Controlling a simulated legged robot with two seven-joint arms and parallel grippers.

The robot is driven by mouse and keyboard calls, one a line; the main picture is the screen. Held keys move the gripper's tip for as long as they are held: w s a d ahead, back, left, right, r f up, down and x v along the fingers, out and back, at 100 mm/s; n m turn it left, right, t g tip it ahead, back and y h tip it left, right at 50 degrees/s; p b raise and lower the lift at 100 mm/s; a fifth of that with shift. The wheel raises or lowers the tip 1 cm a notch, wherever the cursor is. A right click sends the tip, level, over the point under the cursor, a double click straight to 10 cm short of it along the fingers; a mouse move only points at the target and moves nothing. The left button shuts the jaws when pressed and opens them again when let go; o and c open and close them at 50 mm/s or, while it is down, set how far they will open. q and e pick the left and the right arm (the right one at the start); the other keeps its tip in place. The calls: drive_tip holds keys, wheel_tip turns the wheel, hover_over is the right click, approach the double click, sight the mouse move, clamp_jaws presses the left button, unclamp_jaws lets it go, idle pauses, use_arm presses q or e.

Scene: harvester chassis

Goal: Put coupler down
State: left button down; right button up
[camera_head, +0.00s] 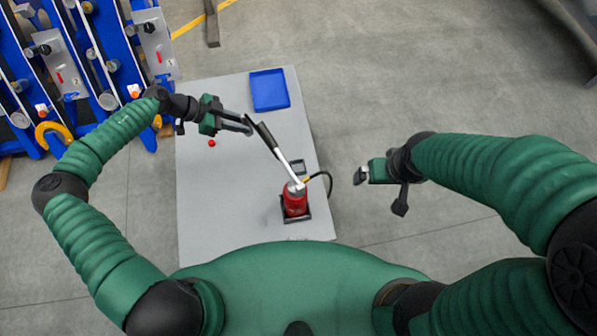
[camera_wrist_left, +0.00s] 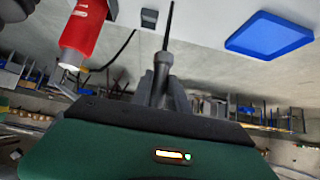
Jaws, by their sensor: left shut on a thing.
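A red pump-like body (camera_head: 295,199) stands on the grey table, with a silver bar that ends in a black grip (camera_head: 265,135) rising up and left from it. My left gripper (camera_head: 250,128) is at the upper end of this black grip and appears shut on it. In the left wrist view, the red body (camera_wrist_left: 84,34) is at the upper left and a thin dark rod (camera_wrist_left: 169,25) rises from the fingers. A black hose (camera_head: 328,182) with a yellow fitting (camera_head: 306,180) curves beside the red body. I cannot tell which part is the coupler. My right gripper (camera_head: 362,176) is right of the table.
A blue tray (camera_head: 269,90) lies at the far side of the grey table (camera_head: 215,205); it also shows in the left wrist view (camera_wrist_left: 268,36). A small red ball (camera_head: 211,143) lies left. Blue racks (camera_head: 75,60) stand at the far left. The table's near left is clear.

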use_arm(q)
wheel_tip(320, 180, down, 17)
drive_tip(key=b, duration=1.5)
drive_tip(key=s+d+p, duration=0.1)
drive_tip(key=d, duration=0.9)
drive_tip(key=s+d+f+p, duration=0.1)
drive_tip(key=d, duration=0.4)
drive_tip(key=shift+s+d+f+p, duration=0.1)
drive_tip(key=shift+s+d+p, duration=0.2)
drive_tip(key=shift+d, duration=0.05)
wheel_tip(320, 180, down, 3)
drive_tip(key=shift+a+f, duration=0.1)
drive_tip(key=shift+f, duration=0.05)
drive_tip(key=shift+a+f, duration=0.1)
drive_tip(key=shift+f, duration=0.05)
drive_tip(key=c, duration=1.3)
unclamp_jaws()
drive_tip(key=shift+w+a+r, duration=0.1)
drive_tip(key=shift+a+r, duration=0.25)
drive_tip(key=v, duration=1.1)
drive_tip(key=shift+a+f, duration=0.1)
